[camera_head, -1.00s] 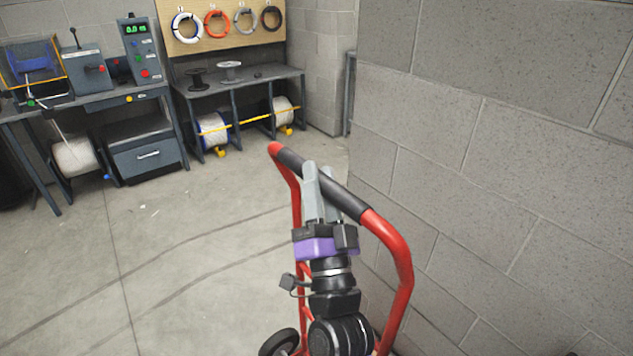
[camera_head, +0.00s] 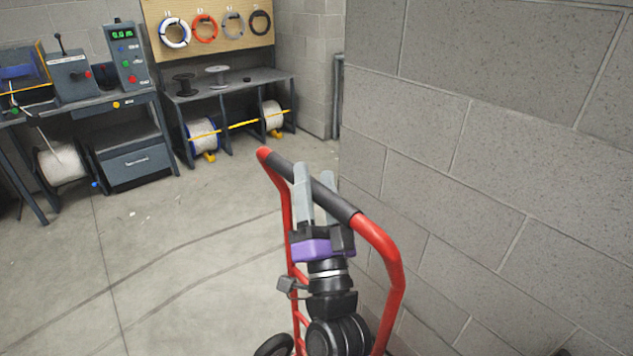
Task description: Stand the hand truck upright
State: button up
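The red hand truck (camera_head: 395,285) stands in front of me, its frame rising from the floor close to the block wall. Its top bar has a black grip (camera_head: 338,206) and runs diagonally across the view. A black wheel (camera_head: 274,346) shows at the bottom edge; the toe plate is out of view. My gripper (camera_head: 315,178), with two grey fingers and a purple band, reaches up at the black grip. Its fingers are apart, with the left finger in front of the grip and the right one partly behind it. Contact cannot be told.
A grey block wall (camera_head: 480,150) fills the right side, close to the hand truck. Workbenches (camera_head: 120,98) with machines and cable spools (camera_head: 203,136) stand at the back left. The concrete floor (camera_head: 190,250) on the left is clear.

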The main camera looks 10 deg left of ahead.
jog(key=shift+f, duration=0.1)
jog(key=b+v, duration=0.1)
jog(key=v, duration=0.6)
jog(key=shift+s, duration=0.4)
jog(key=shift+s+d+f, duration=0.1)
jog(key=shift+f, duration=0.05)
